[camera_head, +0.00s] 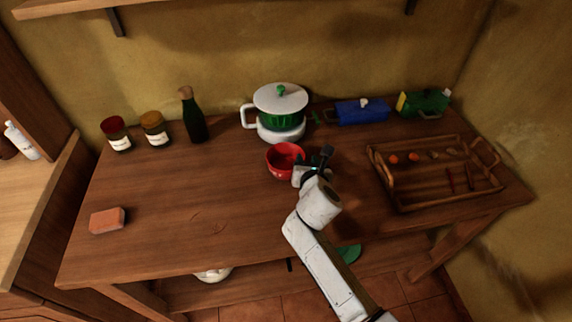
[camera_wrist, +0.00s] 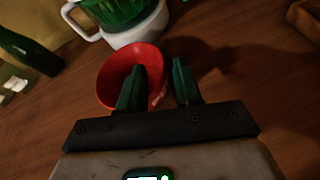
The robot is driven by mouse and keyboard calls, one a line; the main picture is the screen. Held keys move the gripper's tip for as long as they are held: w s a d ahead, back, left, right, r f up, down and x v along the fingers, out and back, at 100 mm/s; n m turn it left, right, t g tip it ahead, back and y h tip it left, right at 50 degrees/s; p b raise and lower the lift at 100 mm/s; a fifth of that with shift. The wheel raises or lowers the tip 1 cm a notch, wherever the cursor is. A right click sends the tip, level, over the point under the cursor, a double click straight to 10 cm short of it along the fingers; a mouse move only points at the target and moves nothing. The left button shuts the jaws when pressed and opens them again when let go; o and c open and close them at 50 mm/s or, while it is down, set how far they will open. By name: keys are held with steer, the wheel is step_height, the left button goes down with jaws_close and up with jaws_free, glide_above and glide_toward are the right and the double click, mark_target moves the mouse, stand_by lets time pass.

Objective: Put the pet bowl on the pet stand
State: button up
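The red pet bowl (camera_head: 283,163) stands upright on the wooden table, in front of the white and green pot. My gripper (camera_head: 320,160) is at the bowl's right side. In the wrist view, the two dark green fingers of my gripper (camera_wrist: 160,80) are apart. One finger overlaps the opening of the bowl (camera_wrist: 115,76), and the other is outside its right wall. The right rim shows in the gap between them, with no clear contact. I cannot tell which thing is the pet stand.
The lidded pot (camera_head: 281,98) stands behind the bowl. A wooden tray (camera_head: 402,206) with small items is at right. A blue box (camera_head: 362,112), dark bottle (camera_head: 192,118), two jars and an orange block (camera_head: 107,221) are on the table. The table's left middle is clear.

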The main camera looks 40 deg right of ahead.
steer(key=x, duration=0.5)
steer(key=shift+a+f, duration=0.15)
steer(key=shift+f, duration=0.15)
steer(key=shift+s, duration=0.1)
jaws_close()
